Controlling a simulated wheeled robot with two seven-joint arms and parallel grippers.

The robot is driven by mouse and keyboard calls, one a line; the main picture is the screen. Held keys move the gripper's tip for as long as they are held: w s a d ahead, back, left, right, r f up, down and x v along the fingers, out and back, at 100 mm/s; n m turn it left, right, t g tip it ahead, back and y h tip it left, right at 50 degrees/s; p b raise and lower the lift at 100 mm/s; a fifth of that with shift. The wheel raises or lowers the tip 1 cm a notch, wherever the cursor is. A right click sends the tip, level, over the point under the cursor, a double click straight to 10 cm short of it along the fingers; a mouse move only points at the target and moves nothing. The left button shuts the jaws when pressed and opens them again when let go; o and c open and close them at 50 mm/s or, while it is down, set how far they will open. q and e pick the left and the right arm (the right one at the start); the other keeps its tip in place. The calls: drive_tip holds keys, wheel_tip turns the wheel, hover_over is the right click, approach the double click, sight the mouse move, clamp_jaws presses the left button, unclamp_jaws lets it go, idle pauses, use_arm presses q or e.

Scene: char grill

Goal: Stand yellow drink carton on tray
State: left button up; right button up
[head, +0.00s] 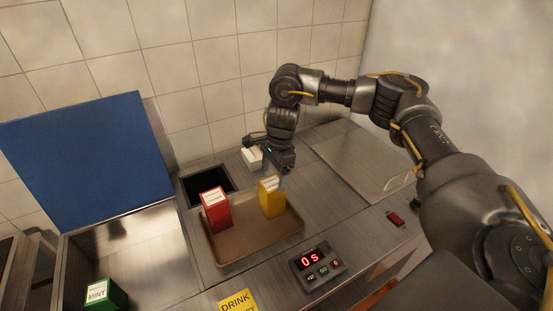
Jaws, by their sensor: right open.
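The yellow drink carton (271,200) stands upright on the right part of the brown tray (244,257). A red carton (217,214) stands upright on the same tray, to its left. My right gripper (282,180) points down at the top of the yellow carton. Its jaws are open and close to the carton's top right edge; I cannot tell whether they touch it. My left gripper is out of view.
A timer (317,264) reading 0 s sits in front of the tray. A yellow drink sign (237,301) is at the front edge. A green mint carton (104,294) stands at lower left. A dark square opening (207,182) and a white box (251,158) are behind the tray.

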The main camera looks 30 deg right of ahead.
wheel_tip(320, 180, up, 7)
drive_tip(key=d, duration=0.1)
drive_tip(key=shift+b, duration=0.45)
